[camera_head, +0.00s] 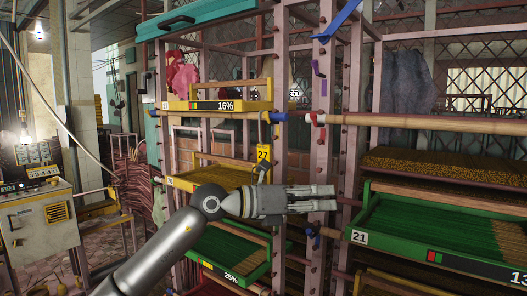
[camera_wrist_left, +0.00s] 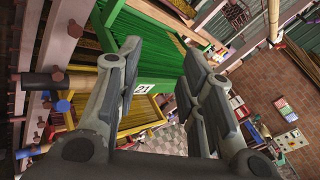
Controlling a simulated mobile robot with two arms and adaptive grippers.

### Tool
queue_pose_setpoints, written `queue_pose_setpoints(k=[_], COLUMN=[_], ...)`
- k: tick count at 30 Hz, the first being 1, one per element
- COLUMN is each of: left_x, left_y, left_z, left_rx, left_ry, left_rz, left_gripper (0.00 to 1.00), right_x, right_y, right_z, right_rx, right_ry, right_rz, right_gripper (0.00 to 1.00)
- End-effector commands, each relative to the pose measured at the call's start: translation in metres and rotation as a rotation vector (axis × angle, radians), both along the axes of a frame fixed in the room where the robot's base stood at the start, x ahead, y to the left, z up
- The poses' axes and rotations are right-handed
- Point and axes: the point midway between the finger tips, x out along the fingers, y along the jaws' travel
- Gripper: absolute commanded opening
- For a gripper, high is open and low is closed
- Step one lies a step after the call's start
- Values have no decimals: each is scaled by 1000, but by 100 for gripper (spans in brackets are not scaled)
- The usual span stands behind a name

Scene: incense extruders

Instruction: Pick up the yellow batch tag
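The yellow batch tag (camera_head: 263,155), marked 27, hangs upright in the head view at the right end of a yellow tray, below a blue clip. My left gripper (camera_head: 334,198) extends to the right, with its wrist just below the tag in the picture and its fingertips well to the right of it. In the left wrist view the two fingers of the left gripper (camera_wrist_left: 161,48) stand apart with nothing between them. I cannot make out the tag in that view. My right gripper is not in view.
A pink rack post (camera_head: 326,120) stands behind the fingers. A green tray (camera_head: 440,215) labelled 21 sits at the right; it also shows beyond the fingers in the left wrist view (camera_wrist_left: 165,62). A yellow tray (camera_head: 225,106) reading 16% sits above.

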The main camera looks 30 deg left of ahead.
Motion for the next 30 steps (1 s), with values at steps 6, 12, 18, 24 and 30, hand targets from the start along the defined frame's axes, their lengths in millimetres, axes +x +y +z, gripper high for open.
queue_pose_setpoints(k=[6, 12, 18, 24, 30], left_x=[-8, -29, -13, 13, 25], left_y=[122, 191, 202, 200, 200], left_z=[54, 80, 77, 66, 61], left_rx=[417, 544, 561, 559, 560], left_ry=[28, 88, 107, 104, 104], left_rz=[325, 523, 556, 556, 554], left_gripper=[36, 36, 36, 36, 36], right_x=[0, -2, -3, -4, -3], right_y=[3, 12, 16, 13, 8], right_z=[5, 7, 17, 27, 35], right_rx=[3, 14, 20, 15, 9], right_ry=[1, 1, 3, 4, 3], right_rz=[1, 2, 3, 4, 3], right_gripper=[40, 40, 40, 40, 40])
